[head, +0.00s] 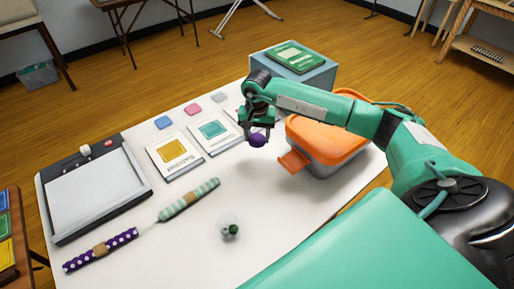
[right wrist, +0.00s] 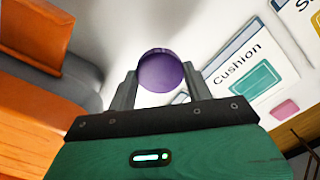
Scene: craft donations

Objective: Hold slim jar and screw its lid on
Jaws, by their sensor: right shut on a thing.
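My right gripper (head: 258,128) is shut on a round purple lid (head: 257,140) and holds it above the white table beside the orange container. In the right wrist view the purple lid (right wrist: 161,70) sits between the two fingers (right wrist: 160,85). A small clear jar (head: 230,229) with dark green contents stands on the table near its front, well apart from the gripper. I cannot tell from this angle whether its top is open. My left gripper is not in view.
An orange container (head: 325,140) stands right of the gripper. A blue box (head: 300,80) with a green book is behind. Cards (head: 174,155), a trimmer (head: 98,190) and patterned rolls (head: 188,199) lie to the left. The white table (head: 290,200) is clear between the jar and the container.

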